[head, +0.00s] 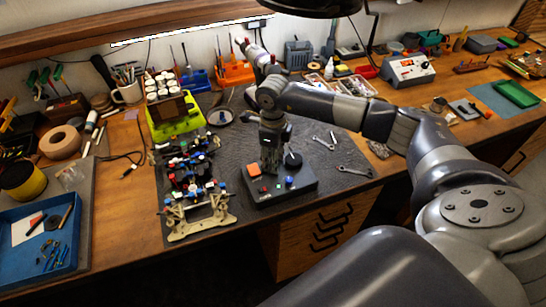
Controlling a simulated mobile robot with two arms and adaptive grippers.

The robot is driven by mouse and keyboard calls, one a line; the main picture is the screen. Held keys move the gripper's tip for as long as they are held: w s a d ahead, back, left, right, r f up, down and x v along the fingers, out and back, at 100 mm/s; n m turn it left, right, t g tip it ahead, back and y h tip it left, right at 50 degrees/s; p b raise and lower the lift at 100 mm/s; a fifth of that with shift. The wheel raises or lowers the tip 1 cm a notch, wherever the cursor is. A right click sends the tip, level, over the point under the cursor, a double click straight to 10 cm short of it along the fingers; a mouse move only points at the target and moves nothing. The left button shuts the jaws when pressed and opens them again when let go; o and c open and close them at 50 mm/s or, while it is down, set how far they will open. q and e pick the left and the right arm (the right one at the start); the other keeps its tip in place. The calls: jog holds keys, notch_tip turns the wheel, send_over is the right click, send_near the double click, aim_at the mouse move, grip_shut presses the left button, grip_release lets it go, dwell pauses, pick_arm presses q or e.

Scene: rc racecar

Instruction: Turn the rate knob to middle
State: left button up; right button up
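A black control box (299,187) sits on the dark mat near the bench's front edge. I cannot tell which part is the rate knob. My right gripper (269,168) points down over the back of the box. Its fingertips are small and partly merge with the box, so I cannot tell whether they are apart or touching anything. My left gripper is not in view.
A partly built car chassis (200,215) lies left of the box. Wrenches (354,171) lie to its right on the mat (335,150). A blue tray (70,262) is at far left.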

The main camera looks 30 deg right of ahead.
grip_shut()
jog(key=m+b, duration=0.2)
jog(key=m, duration=0.2)
jog(key=shift+b, duration=0.4)
jog(key=m+b, duration=0.1)
jog(key=m, duration=0.2)
jog(key=shift+r+m+b, duration=0.1)
jog(key=shift+m+b, duration=0.45)
jog(key=shift+m, duration=0.75)
jog(key=shift+w, duration=0.1)
